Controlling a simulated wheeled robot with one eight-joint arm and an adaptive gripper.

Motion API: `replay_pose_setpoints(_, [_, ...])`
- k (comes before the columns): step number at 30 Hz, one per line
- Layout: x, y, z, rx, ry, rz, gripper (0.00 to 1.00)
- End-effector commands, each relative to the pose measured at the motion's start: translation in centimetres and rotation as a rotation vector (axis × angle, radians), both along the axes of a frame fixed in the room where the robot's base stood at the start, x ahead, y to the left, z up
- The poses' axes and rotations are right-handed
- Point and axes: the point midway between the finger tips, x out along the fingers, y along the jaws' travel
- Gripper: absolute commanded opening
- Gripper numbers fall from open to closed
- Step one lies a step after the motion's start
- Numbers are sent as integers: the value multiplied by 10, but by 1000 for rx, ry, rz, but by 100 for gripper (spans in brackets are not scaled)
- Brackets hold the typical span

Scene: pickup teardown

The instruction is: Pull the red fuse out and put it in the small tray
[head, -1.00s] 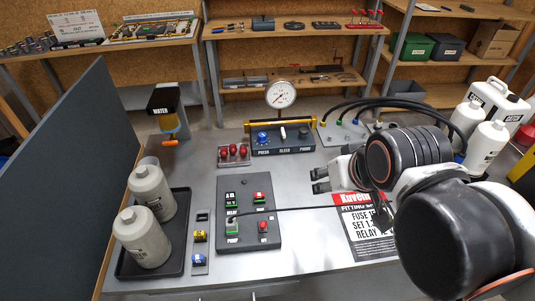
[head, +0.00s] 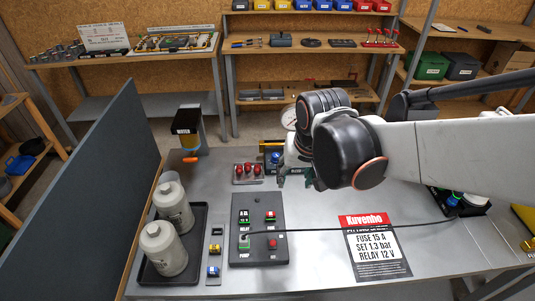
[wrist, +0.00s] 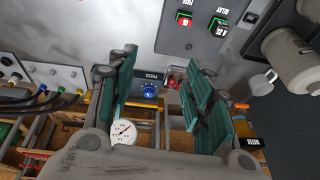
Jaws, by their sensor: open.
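The red fuse (head: 270,215) sits in the upper right of the dark panel (head: 240,258), beside the green-marked relay (head: 244,216). It also shows in the wrist view (wrist: 184,20), under its label. A narrow grey tray (head: 214,244) left of the panel holds a yellow and a blue piece, with a dark slot at its top; I cannot tell for sure that it is the small tray. My gripper (head: 292,178) is behind the panel, above the bench and apart from the fuse. In the wrist view my gripper (wrist: 165,88) is open, with nothing between its fingers.
A red switch (head: 272,243) and a pump plug (head: 244,241) with a black cable share the panel. Two grey bottles (head: 172,208) stand in a black tray (head: 200,222) at left. A Kuvenho sheet (head: 375,250) lies at right.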

Motion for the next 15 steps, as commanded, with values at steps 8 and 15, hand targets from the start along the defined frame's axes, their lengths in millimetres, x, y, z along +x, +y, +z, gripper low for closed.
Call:
replay_pose_setpoints(8, [31,40,-20,-1,111,-18,47])
replay_pose_setpoints(15, [5,58,-47,-63,180,26,47])
